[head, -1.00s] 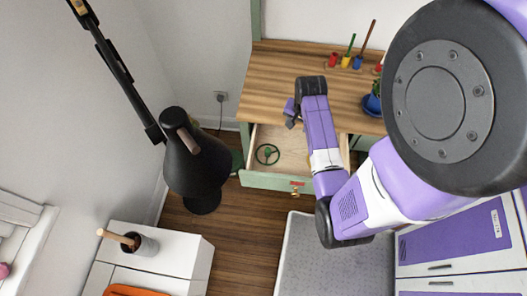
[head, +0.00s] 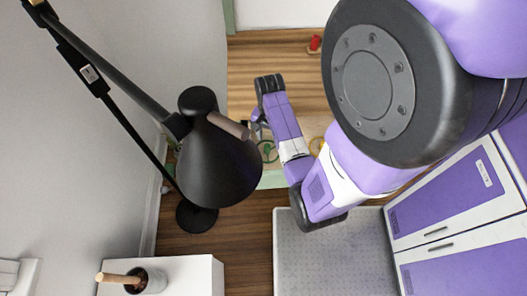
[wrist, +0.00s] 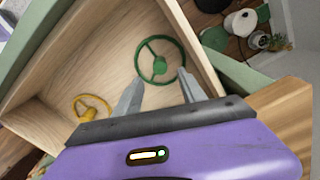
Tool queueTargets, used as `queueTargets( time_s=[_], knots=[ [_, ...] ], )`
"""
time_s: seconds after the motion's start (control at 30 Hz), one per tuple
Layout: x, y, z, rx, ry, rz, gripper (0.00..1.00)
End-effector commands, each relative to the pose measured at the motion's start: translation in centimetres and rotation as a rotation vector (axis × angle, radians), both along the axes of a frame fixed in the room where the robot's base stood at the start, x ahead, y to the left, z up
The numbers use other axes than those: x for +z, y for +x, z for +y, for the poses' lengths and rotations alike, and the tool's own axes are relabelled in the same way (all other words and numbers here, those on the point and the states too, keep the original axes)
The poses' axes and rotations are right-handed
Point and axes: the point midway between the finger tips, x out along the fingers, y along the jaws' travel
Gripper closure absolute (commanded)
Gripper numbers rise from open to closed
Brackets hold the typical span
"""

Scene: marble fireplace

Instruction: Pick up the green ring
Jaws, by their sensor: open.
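The green ring (wrist: 139,62), a small wheel with spokes, lies in an open wooden drawer (wrist: 95,60) in the wrist view. In the head view the ring (head: 274,152) is partly hidden by the lamp and my arm. My gripper (wrist: 156,78) is open and empty, its two fingers pointing into the drawer. The fingertips appear at the ring's near edge, one on each side of it; I cannot tell the height between them. In the head view my gripper (head: 258,128) is partly hidden behind the lamp.
A yellow ring (wrist: 91,104) lies elsewhere in the drawer. A black lamp (head: 215,155) stands close to my gripper in the head view. A red object (head: 315,44) stands on the wooden desktop (head: 290,62). A white cabinet (head: 190,275) is at lower left.

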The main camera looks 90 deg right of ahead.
Motion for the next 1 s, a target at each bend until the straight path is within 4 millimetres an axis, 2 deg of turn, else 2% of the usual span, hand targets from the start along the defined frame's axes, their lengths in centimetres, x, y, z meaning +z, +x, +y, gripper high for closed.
queueTargets(
  time_s=[0.5,0.8,1.0],
  knots=[
    [-6.1,0.2,0.5,-0.001,0.001,0.001,0.52],
    [-6.5,0.3,0.5,0.000,-0.001,-0.001,0.52],
    [-6.5,0.3,0.5,0.000,-0.001,-0.001,0.91]
  ],
)
